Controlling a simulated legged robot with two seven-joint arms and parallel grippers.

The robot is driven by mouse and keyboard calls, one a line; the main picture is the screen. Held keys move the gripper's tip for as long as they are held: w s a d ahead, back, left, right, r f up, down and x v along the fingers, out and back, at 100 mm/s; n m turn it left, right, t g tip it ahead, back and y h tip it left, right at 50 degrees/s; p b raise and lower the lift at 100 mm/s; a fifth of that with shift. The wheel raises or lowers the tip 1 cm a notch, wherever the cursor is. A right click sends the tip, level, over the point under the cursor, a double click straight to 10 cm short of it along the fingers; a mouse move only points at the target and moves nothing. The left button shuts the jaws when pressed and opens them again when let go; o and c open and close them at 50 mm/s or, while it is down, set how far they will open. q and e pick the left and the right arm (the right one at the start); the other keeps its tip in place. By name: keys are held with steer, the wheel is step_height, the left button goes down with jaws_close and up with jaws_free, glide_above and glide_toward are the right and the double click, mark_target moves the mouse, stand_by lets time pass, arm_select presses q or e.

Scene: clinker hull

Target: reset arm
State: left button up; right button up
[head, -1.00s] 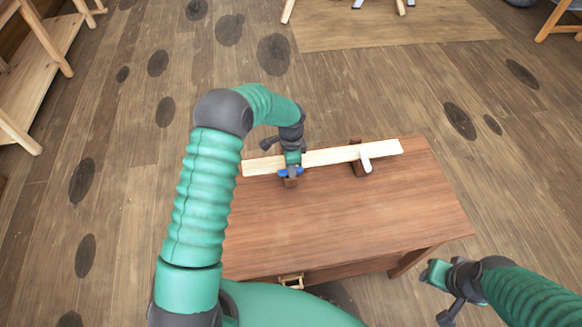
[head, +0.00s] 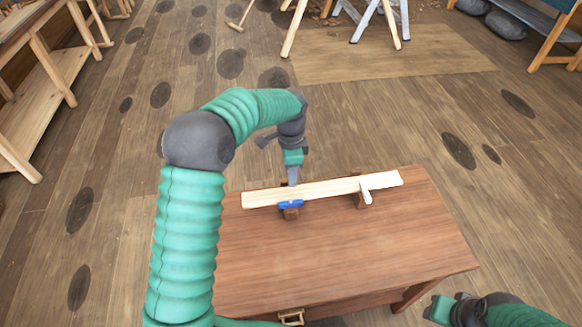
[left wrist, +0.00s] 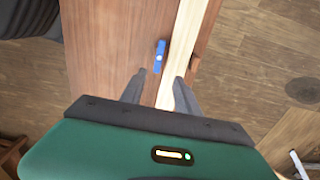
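My left gripper (head: 292,181) hangs over the far edge of the bench, just above and behind a pale plank (head: 325,189). In the left wrist view its two fingers (left wrist: 161,80) stand apart with nothing held, and the plank (left wrist: 188,40) runs away beyond them. A small blue piece (head: 291,204) is at the plank's near edge; it also shows in the left wrist view (left wrist: 160,56). My right gripper (head: 440,308) is low at the right, beside the bench; its fingers are not clear.
The plank rests on two dark blocks on the brown bench (head: 340,250). A short pale piece (head: 366,193) lies by the right block (head: 361,200). The bench's near and middle top is clear. A wooden rack (head: 45,90) stands far left, trestles (head: 385,20) at the back.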

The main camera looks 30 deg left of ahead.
arm_select(q)
step_height(320, 180, up, 2)
steer(key=shift+r, duration=0.25)
steer(key=s+d+f+n+t, duration=0.1)
steer(key=s+d+n, duration=0.2)
steer(key=s, duration=0.7)
steer(key=s+d+f+n+t, duration=0.1)
steer(key=s+d+f+n, duration=0.1)
steer(key=s+d+n, duration=0.2)
steer(key=shift+s+n+t, duration=0.3)
steer(key=shift+s+n, duration=1.6)
steer(key=shift+s, duration=1.45)
steer(key=shift+s+d, duration=0.15)
steer(key=shift+d, duration=0.05)
steer(key=shift+a+f, duration=0.1)
